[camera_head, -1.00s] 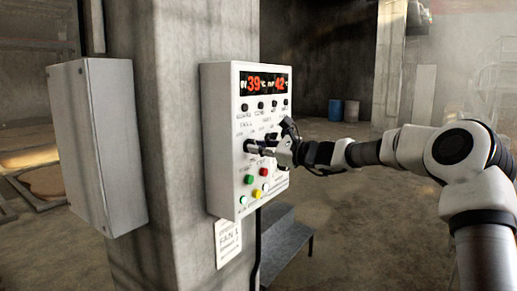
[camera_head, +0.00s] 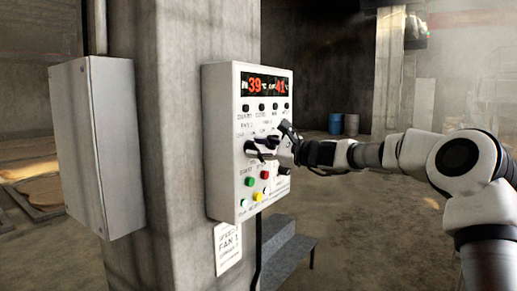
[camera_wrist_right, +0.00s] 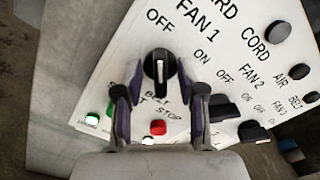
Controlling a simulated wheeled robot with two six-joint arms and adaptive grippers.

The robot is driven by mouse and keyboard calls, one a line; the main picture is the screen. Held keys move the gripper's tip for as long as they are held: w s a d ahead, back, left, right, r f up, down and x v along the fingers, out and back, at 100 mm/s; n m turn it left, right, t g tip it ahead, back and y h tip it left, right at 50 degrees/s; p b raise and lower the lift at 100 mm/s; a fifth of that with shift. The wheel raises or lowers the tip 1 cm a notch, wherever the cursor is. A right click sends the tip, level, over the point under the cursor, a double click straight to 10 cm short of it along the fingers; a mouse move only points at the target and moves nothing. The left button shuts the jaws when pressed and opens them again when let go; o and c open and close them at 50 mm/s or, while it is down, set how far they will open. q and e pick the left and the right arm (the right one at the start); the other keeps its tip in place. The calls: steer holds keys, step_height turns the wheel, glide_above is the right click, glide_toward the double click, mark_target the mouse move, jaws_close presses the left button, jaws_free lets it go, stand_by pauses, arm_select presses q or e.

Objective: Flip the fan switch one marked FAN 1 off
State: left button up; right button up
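The white control panel (camera_head: 212,140) hangs on the concrete pillar. The FAN 1 switch (camera_wrist_right: 158,72) is a black knob with a white line, seen in the right wrist view. The line runs upright in that picture, towards the OFF label (camera_wrist_right: 160,18); the ON label (camera_wrist_right: 203,55) is up to its right. My right gripper (camera_wrist_right: 160,95) is open, its two dark fingers apart on either side of the knob's lower part. Whether they touch it I cannot tell. In the head view this gripper (camera_head: 266,145) is at the panel's middle and partly hides the switches. My left gripper is not in view.
The FAN 2 knob (camera_wrist_right: 222,107) is close beside my right finger. Coloured buttons, including a red one (camera_wrist_right: 158,127), lie below the switches. A grey box (camera_head: 95,145) is on the pillar's left. A grey step (camera_head: 285,250) stands below the panel.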

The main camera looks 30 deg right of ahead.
steer(key=v, duration=0.7)
steer(key=shift+s, duration=0.1)
